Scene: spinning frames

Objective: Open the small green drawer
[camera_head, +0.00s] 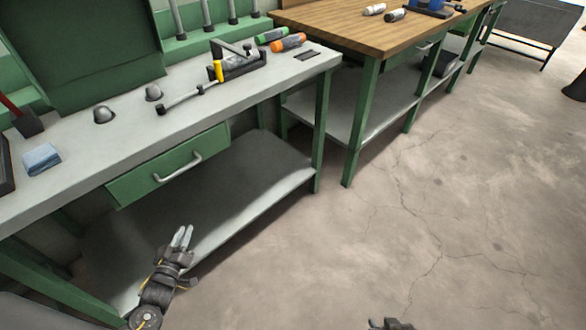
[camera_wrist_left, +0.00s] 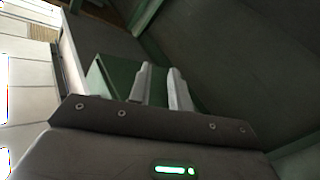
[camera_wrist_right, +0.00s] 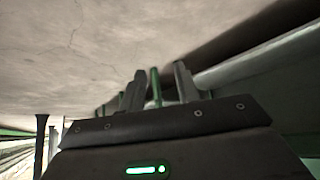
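The small green drawer (camera_head: 150,178) sits under the grey workbench top, with a pale bar handle (camera_head: 178,168) across its front. It looks shut; no opening shows above its front. My left gripper (camera_head: 183,236) is below the drawer in the head view, apart from the handle, its fingers pointing up. In the left wrist view its two fingers (camera_wrist_left: 160,84) stand a little apart with nothing between them, and a green panel that looks like the drawer (camera_wrist_left: 118,76) lies beyond. My right gripper (camera_head: 390,324) barely shows at the bottom edge; its fingers (camera_wrist_right: 160,85) are apart and empty.
A lower shelf (camera_head: 255,170) and green legs are under the drawer. A wooden bench (camera_head: 340,25) stands behind. The concrete floor (camera_head: 450,200) at right is clear.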

